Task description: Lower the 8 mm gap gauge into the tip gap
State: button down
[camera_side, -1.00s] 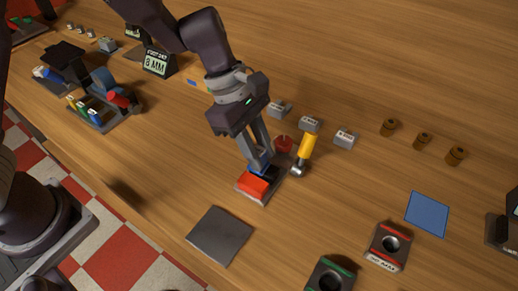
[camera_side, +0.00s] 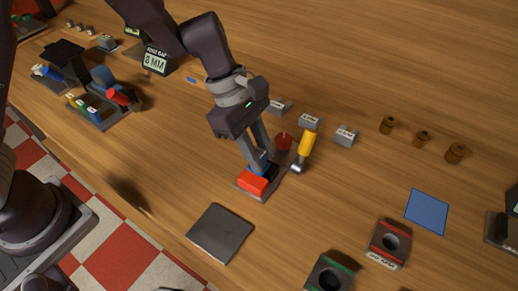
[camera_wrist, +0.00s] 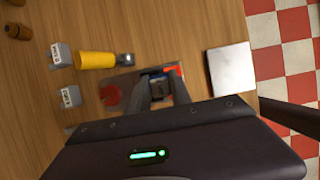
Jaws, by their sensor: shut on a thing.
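My gripper (camera_side: 260,163) is shut on a small blue piece, which looks like the gap gauge (camera_side: 267,169). Its fingers point down right behind the red block (camera_side: 254,185) on the fixture plate (camera_side: 241,187). In the wrist view my gripper (camera_wrist: 160,84) holds a dark bluish piece (camera_wrist: 161,89) between its fingertips, close beside the red block (camera_wrist: 174,71). A round red part (camera_side: 284,142) sits at the plate's other end. The fingers and the gauge hide the tip gap, so I cannot tell how deep the gauge sits.
A yellow-handled tool (camera_side: 306,145) lies beside the plate. Several grey labelled blocks (camera_side: 309,121) stand behind. A dark square pad (camera_side: 219,233) lies in front. A rack with coloured pieces (camera_side: 95,108) and an 8 MM sign (camera_side: 156,60) stand left. The wood between is clear.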

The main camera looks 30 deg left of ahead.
jog(key=shift+f, duration=0.8)
dwell(0.7)
jog(key=c, duration=1.1)
grip_release()
jog(key=s+a+r+m+t, duration=0.1)
jog(key=s+a+r+m, duration=0.35)
jog(key=r, duration=0.45)
jog(key=s+a+r+m+t, duration=0.1)
jog(key=s+a+r+m, duration=0.2)
jog(key=a+r, duration=0.35)
jog(key=s+a+r+m+t+y, duration=0.3)
jog(key=s+a+m+y, duration=0.1)
jog(key=s+a+m, duration=0.4)
jog(key=s+m, duration=0.2)
jog(key=s, duration=0.1)
jog(key=shift+s+a+r+t+y, duration=0.2)
jog(key=shift+s+a+t+y, duration=0.05)
jog(key=shift+s+t+y, duration=0.1)
